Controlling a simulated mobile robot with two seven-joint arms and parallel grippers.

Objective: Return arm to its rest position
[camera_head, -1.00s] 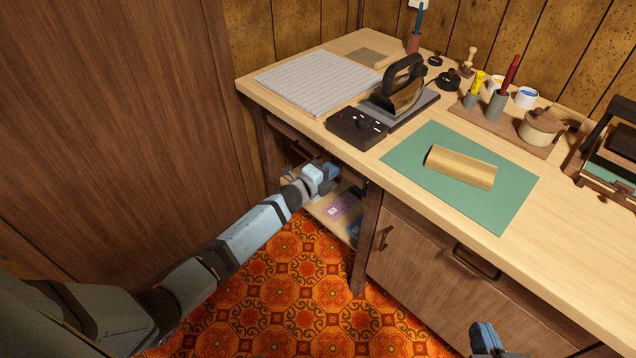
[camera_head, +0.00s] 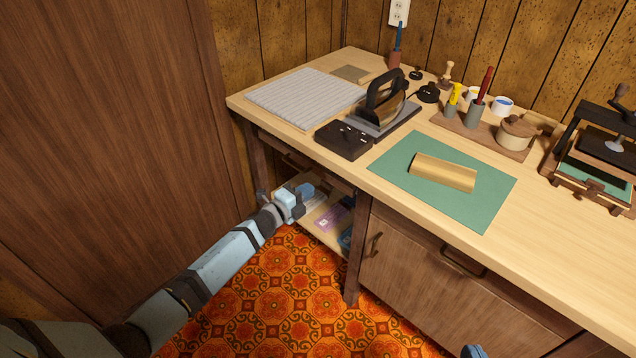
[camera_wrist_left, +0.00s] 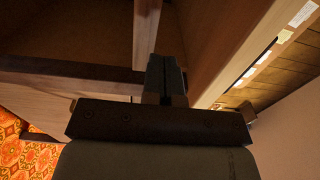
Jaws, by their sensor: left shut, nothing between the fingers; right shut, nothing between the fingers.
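My left arm comes in from the left in the head view. Its gripper (camera_head: 306,193) is in front of the open shelf bay under the left part of the workbench (camera_head: 420,205). In the left wrist view the fingers of this gripper (camera_wrist_left: 166,72) are together with nothing between them, near wooden framing of the bench. Only the tip of my right gripper (camera_head: 473,352) shows at the bottom edge of the head view. It is shut and empty, below the cabinet front.
The bay's shelf (camera_head: 318,236) holds a purple packet (camera_head: 329,218). A bench leg (camera_head: 358,250) and cabinet door (camera_head: 420,290) stand right of it. A green mat (camera_head: 470,205) with a gold roll (camera_head: 442,172) lies on top. Patterned floor (camera_head: 290,310) is clear in front.

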